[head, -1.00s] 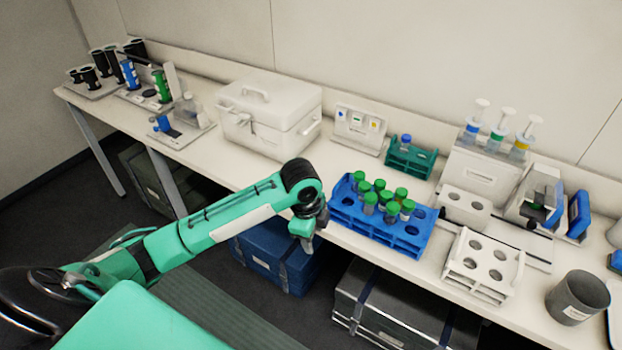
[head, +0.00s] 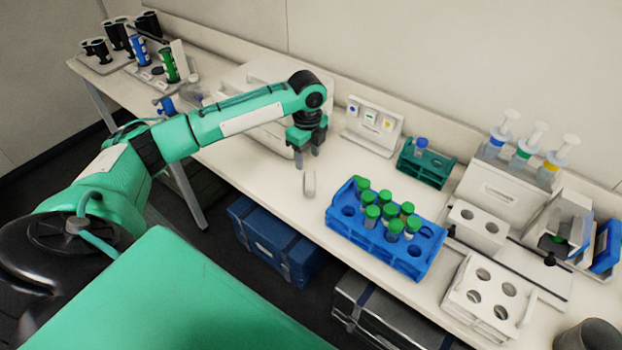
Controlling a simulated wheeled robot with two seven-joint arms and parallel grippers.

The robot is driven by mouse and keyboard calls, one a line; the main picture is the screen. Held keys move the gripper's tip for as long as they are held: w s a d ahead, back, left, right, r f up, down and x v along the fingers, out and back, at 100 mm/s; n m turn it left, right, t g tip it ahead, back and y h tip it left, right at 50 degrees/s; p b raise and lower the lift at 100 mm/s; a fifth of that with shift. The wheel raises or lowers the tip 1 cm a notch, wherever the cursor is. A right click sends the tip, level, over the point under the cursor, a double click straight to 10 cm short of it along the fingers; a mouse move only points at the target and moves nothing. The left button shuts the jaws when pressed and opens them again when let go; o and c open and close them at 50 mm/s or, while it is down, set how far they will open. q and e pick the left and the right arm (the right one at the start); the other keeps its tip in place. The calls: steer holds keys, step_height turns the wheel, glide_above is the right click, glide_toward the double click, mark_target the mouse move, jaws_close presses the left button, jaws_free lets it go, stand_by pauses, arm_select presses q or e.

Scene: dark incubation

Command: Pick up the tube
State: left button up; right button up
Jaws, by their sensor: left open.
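Several green-capped tubes (head: 387,213) stand upright in the blue rack (head: 420,258) at the bench's front. A single blue-capped tube (head: 421,147) stands in the small green rack (head: 428,172) behind it. I cannot tell which tube the task means. My left gripper (head: 307,158) is open, pointing down over the bench, left of both racks and apart from every tube. No tube shows between its fingers. My right gripper is not in view.
A small pale upright object (head: 309,184) stands on the bench just below my left gripper. A white rack (head: 488,300) and a white block (head: 478,228) stand right of the blue rack. A white box (head: 250,85) is partly hidden behind my left arm.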

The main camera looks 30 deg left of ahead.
mark_target(310, 169)
arm_select(q)
steer(key=shift+w+f, duration=0.15)
steer(key=shift+f, duration=0.45)
steer(key=shift+w+f, duration=0.15)
steer(key=shift+f, duration=0.45)
steer(key=shift+s+d+f+p, duration=0.15)
steer(key=shift+d+f+p, duration=0.05)
steer(key=shift+f+p, duration=0.65)
step_height(310, 169, down, 3)
steer(key=shift+d+f+p, duration=0.15)
steer(key=shift+p, duration=0.6)
steer(key=shift+f, duration=0.35)
steer(key=c, duration=0.9)
steer(key=shift+c, duration=0.7)
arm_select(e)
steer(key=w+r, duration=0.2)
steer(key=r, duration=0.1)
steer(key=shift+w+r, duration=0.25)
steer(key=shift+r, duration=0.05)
arm_select(q)
steer(key=shift+r, duration=0.1)
